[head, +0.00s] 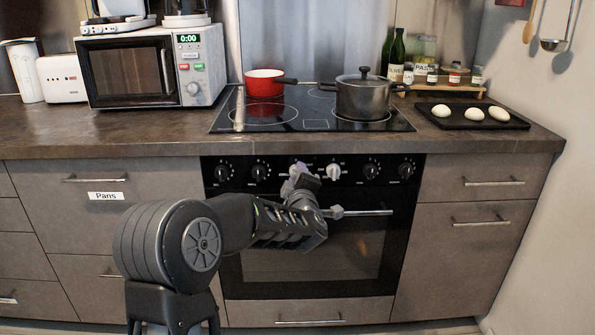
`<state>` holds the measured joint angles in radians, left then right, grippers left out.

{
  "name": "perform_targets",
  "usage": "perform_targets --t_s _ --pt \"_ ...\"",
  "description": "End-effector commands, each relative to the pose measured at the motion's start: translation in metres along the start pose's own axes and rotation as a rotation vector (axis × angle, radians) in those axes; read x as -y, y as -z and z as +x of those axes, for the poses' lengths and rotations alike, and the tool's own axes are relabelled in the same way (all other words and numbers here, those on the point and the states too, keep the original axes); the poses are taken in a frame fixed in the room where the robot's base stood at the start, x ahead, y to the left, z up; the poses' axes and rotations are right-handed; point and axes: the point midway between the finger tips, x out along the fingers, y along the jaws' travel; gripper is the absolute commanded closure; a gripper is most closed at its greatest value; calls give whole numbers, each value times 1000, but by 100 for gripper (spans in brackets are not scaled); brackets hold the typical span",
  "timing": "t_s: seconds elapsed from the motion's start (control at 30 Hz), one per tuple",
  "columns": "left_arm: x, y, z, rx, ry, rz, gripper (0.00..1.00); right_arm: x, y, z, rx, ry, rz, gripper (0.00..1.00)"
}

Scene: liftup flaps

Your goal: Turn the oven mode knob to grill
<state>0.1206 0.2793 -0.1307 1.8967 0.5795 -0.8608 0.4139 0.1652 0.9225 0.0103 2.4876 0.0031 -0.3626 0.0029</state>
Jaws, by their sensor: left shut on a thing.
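The oven (372,255) has a black control panel (240,162) with a row of knobs. A light-coloured knob (333,172) shows just right of my left gripper, with dark knobs on either side along the row. My left gripper (300,174) reaches the panel just left of that light knob and is shut on a knob there. The gripper mostly hides this held knob, and I cannot read its setting. My right gripper is not in view.
The oven door handle (370,213) runs just below the gripper. A red pan (264,84) and a grey lidded pot (362,98) stand on the cooktop (225,122). A microwave (125,72) and a dough tray (450,122) flank them.

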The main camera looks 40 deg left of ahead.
Motion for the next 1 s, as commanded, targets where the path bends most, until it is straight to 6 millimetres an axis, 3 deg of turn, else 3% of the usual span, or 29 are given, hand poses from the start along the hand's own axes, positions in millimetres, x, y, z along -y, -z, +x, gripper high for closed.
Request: perform_targets --t_s 1.0 --pt "2 -2 0 -58 -12 966 100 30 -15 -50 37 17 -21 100"
